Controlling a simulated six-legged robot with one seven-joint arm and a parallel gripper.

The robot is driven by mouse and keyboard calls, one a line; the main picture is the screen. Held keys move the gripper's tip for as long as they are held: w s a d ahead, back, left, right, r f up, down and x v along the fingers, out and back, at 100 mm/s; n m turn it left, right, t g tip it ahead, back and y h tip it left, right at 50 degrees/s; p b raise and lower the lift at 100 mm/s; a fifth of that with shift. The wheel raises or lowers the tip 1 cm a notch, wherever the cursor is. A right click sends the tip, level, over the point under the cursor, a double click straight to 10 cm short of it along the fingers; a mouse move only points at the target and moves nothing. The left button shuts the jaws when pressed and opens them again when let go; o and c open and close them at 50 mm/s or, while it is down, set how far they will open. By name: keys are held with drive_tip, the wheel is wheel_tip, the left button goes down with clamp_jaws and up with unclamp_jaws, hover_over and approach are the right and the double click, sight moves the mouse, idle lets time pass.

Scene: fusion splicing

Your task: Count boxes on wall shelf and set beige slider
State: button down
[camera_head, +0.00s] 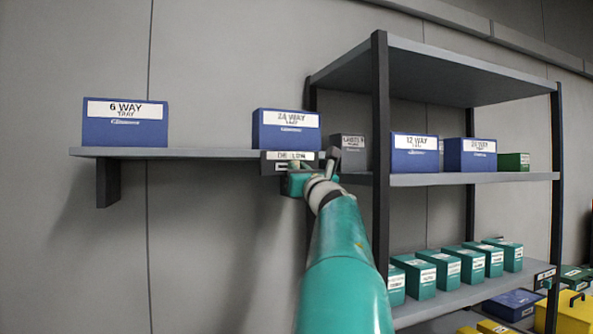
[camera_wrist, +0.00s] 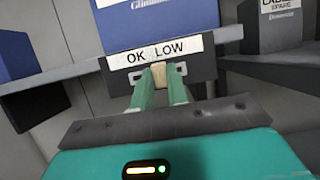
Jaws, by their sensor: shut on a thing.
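The wall shelf (camera_head: 180,152) carries two blue boxes, the 6 WAY TRAY box (camera_head: 125,122) at the left and another blue tray box (camera_head: 286,131) at the right. A dark slider plate (camera_wrist: 118,80) with a white OK / LOW label (camera_wrist: 190,45) is on the shelf's front edge. The beige slider (camera_wrist: 159,70) sits near the middle of the plate, below the gap between the two words. My gripper (camera_wrist: 160,88) is shut on the beige slider, its green fingers on either side. In the head view my gripper (camera_head: 312,172) partly covers the plate.
A dark-posted rack (camera_head: 460,180) stands close at the right, with blue boxes (camera_head: 414,153) on its middle shelf and several teal boxes (camera_head: 467,265) lower down. A grey box (camera_head: 350,152) stands by its left post. Yellow cases (camera_head: 570,312) lie low at the right. The wall below the shelf is clear.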

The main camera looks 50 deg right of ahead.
drive_tip(key=shift+s+d, duration=0.55)
drive_tip(key=shift+d, duration=0.3)
drive_tip(key=c, duration=1.4)
unclamp_jaws()
drive_tip(key=shift+d, duration=0.15)
drive_tip(key=shift+o, duration=0.2)
drive_tip(key=v, duration=1.4)
drive_tip(key=shift+w, duration=0.1)
